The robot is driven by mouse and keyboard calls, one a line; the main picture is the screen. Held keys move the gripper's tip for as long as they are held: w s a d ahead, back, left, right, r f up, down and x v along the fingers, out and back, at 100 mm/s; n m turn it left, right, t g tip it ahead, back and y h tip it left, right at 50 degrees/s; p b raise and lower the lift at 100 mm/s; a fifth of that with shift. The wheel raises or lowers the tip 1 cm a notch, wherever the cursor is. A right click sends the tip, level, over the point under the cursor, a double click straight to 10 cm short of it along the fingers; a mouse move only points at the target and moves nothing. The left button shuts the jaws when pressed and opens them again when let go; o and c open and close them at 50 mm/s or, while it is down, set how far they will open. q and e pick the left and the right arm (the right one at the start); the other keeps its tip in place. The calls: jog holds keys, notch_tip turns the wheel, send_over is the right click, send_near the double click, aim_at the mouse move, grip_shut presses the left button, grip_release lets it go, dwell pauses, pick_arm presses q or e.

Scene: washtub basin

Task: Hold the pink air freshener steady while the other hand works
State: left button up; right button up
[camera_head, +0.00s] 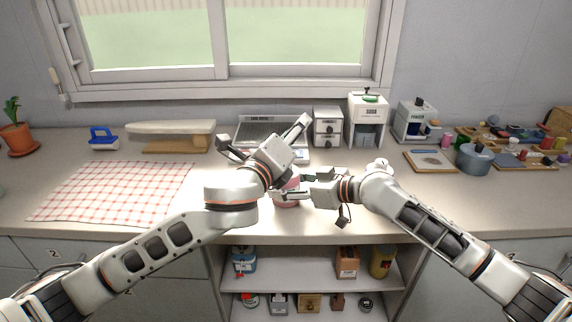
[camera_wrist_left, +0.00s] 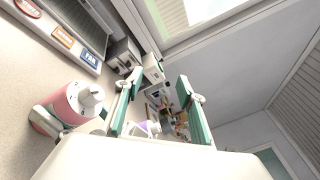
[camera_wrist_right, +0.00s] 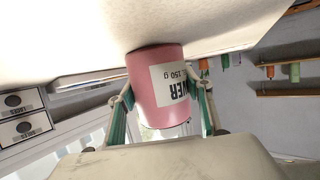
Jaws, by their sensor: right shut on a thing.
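The pink air freshener (camera_head: 288,200) stands on the counter near its front edge, partly hidden behind my grippers in the head view. In the left wrist view the air freshener (camera_wrist_left: 73,108) shows a white top with a rounded cap. In the right wrist view the air freshener (camera_wrist_right: 152,70) has a white label and sits between the fingers. My right gripper (camera_head: 291,184) is shut on its sides. My left gripper (camera_head: 267,137) is above and beside it, with fingers spread and nothing between them; its open fingers also show in the left wrist view (camera_wrist_left: 160,100).
A checkered cloth (camera_head: 112,190) lies left. A blue pot (camera_head: 474,160) and boards with small items stand right. Open shelves (camera_head: 310,270) are below the counter.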

pick_arm(q)
jog(key=s+a+f+m+t+y, duration=0.1)
jog(key=s+a+f+m+y, duration=0.2)
jog(key=s+f+m+y, duration=0.5)
jog(key=w+f, duration=0.1)
jog(key=w, duration=0.2)
jog(key=w+d+n+h, duration=0.1)
jog(key=w, duration=0.3)
jog(key=w+f+h, duration=0.1)
jog(key=w, duration=0.3)
jog(key=shift+w+d+f, duration=0.15)
jog(key=shift+f, duration=0.2)
grip_shut()
